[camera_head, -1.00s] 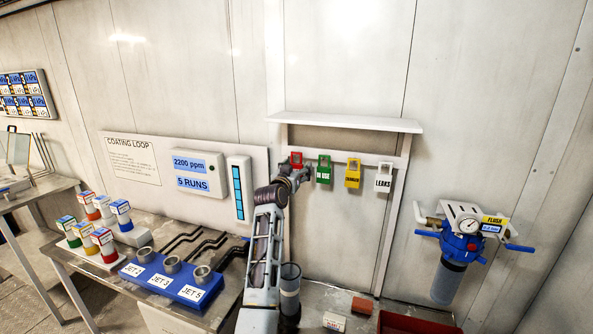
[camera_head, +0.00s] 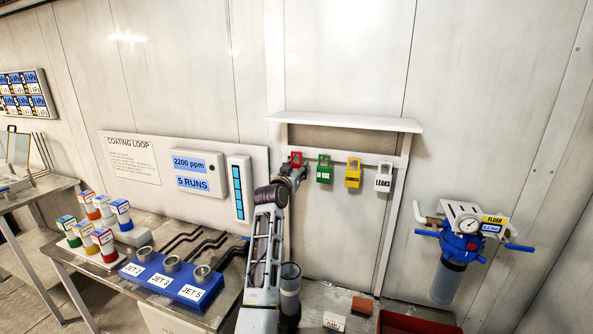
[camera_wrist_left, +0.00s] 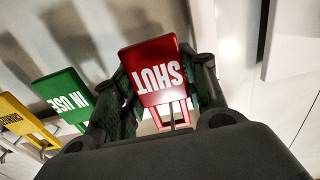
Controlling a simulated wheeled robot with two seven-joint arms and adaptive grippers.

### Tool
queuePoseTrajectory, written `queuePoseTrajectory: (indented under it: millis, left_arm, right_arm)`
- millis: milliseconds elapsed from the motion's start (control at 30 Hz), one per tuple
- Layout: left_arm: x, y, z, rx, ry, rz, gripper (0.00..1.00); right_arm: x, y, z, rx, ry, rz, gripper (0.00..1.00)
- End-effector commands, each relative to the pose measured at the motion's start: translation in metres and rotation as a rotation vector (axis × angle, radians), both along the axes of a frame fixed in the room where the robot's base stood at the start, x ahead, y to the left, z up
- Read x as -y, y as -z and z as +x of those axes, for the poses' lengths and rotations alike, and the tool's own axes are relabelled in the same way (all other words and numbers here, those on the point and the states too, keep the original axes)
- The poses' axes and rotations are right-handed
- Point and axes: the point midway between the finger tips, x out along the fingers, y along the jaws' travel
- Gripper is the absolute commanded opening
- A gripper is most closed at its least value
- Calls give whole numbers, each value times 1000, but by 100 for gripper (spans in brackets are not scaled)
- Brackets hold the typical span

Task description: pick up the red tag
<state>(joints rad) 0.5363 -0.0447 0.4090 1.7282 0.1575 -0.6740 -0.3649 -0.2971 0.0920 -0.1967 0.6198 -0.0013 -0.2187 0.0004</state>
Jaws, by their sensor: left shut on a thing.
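The red tag (camera_head: 296,160) is at the left end of a row of tags on the white rail below a small shelf. In the left wrist view the red tag (camera_wrist_left: 153,72) reads SHUT and lies between the two fingers. My left gripper (camera_head: 294,170) is shut on it; it fills the bottom of the wrist view (camera_wrist_left: 160,95). The gripper and arm hide the tag's lower part in the head view. Whether the tag is still on its hook cannot be told. My right gripper is not in view.
Beside it hang a green IN USE tag (camera_head: 324,169), a yellow tag (camera_head: 353,173) and a white LEAKS tag (camera_head: 384,177). The white shelf (camera_head: 345,121) juts out above. A grey cylinder (camera_head: 290,288) stands below, near my forearm. A blue filter unit (camera_head: 462,245) is at right.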

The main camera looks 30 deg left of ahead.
Motion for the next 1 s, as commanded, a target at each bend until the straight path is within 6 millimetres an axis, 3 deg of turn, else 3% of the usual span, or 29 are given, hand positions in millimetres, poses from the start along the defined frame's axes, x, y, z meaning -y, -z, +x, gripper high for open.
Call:
queuePoseTrajectory:
  millis: [467,1000]
  left_arm:
    - [2,-15,-7,1,0,1,27]
    - [17,-14,-73,0,-1,2,27]
  right_arm:
    - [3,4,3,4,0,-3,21]
    - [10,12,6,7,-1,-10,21]
